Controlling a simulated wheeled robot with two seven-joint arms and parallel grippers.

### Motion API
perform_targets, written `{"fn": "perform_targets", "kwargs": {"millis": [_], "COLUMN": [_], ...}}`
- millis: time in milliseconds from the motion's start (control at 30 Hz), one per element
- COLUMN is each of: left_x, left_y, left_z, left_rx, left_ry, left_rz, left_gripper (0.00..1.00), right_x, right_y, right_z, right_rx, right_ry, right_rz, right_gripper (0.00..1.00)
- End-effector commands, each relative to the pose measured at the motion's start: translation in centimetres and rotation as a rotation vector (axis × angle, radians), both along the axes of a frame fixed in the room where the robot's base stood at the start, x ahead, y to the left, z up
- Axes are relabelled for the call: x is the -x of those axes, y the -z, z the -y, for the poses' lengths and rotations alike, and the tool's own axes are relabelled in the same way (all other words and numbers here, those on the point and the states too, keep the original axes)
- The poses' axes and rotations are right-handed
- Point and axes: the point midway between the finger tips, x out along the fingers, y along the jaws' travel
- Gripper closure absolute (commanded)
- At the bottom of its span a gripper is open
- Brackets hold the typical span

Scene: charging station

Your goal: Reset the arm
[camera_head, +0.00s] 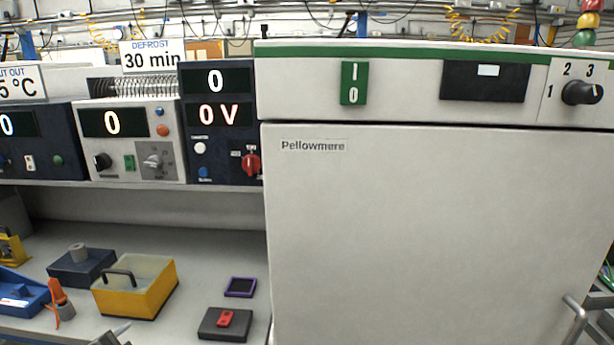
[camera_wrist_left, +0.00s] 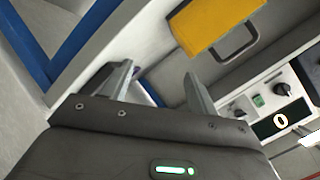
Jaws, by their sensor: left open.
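My left gripper (camera_wrist_left: 158,82) shows in the left wrist view with its two grey fingers apart and nothing between them. In the head view only a grey tip, which looks like part of my left gripper (camera_head: 112,335), shows at the bottom edge, in front of the bench. A yellow box with a dark handle (camera_head: 136,292) stands on the bench beyond that tip; the yellow box (camera_wrist_left: 212,20) also shows above the fingers in the left wrist view, apart from them. I see no right gripper that I can make out in the head view.
A large white Pellowmere cabinet (camera_head: 430,230) fills the right, with a grey bar-like handle (camera_head: 577,318) at its lower right. Instrument units (camera_head: 130,140) stand on a shelf above the bench (camera_head: 190,255). A dark block with a red part (camera_head: 225,323) and a purple-edged pad (camera_head: 240,287) lie near the cabinet.

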Motion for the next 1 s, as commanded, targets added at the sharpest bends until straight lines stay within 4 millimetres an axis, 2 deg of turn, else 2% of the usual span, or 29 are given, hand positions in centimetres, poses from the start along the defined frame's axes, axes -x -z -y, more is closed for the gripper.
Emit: {"fn": "perform_targets", "kwargs": {"millis": [33,100,233,400,700,800,1000], "left_x": [2.5,5.9,11.6,17.4,25.5,24.3,23.4], "left_y": [3.2,6.7,10.9,13.7,15.6,18.8,24.9], "left_z": [2.0,4.4,8.2,12.0,18.0,17.8,17.9], "left_rx": [0.08,0.176,0.313,0.439,0.622,0.605,0.598], "left_ry": [-0.042,-0.107,-0.212,-0.315,-0.465,-0.459,-0.465], "left_rz": [-0.071,-0.167,-0.323,-0.477,-0.707,-0.713,-0.734], "left_gripper": [0.41,0.41,0.41,0.41,0.41,0.41,0.41], "right_x": [0.0,0.0,0.0,0.0,0.0,0.0,0.0], "right_y": [0.0,0.0,0.0,0.0,0.0,0.0,0.0], "right_z": [0.0,0.0,0.0,0.0,0.1,0.0,0.0], "right_rx": [0.0,0.0,0.0,0.0,0.001,0.0,0.0], "right_ry": [0.0,0.0,0.0,0.0,0.0,0.0,0.0], "right_rz": [0.0,0.0,-0.001,-0.001,-0.001,0.0,-0.001], "right_gripper": [0.64,0.64,0.64,0.64,0.64,0.64,0.64]}}
